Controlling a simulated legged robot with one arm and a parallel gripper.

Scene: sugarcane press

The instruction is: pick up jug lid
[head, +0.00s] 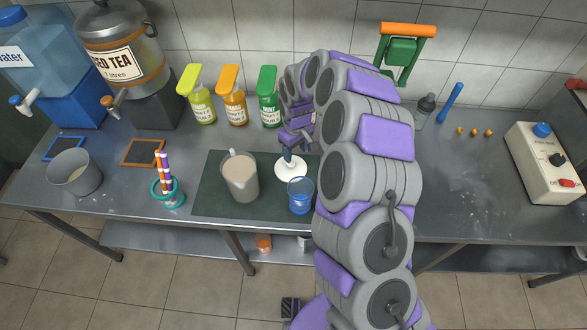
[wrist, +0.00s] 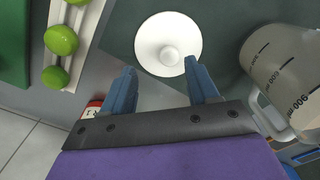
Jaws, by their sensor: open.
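The jug lid (head: 291,168) is a white disc with a round knob, lying flat on the dark green mat (head: 215,195). The jug (head: 241,177) stands to its left on the same mat, filled with a pale brown liquid. In the wrist view the lid (wrist: 168,43) lies just beyond my fingertips, with its knob in line with the gap between them. The jug (wrist: 288,80) shows at the right there, with measuring marks. My gripper (wrist: 163,78) is open and empty. In the head view my gripper (head: 290,156) is over the lid and partly covers it.
A blue cup (head: 300,196) stands close in front of the lid. Several syrup bottles (head: 234,97) line the wall behind. A teal holder (head: 167,192) with straws stands left of the mat. In the wrist view, a pale strip with green balls (wrist: 62,40) lies at left.

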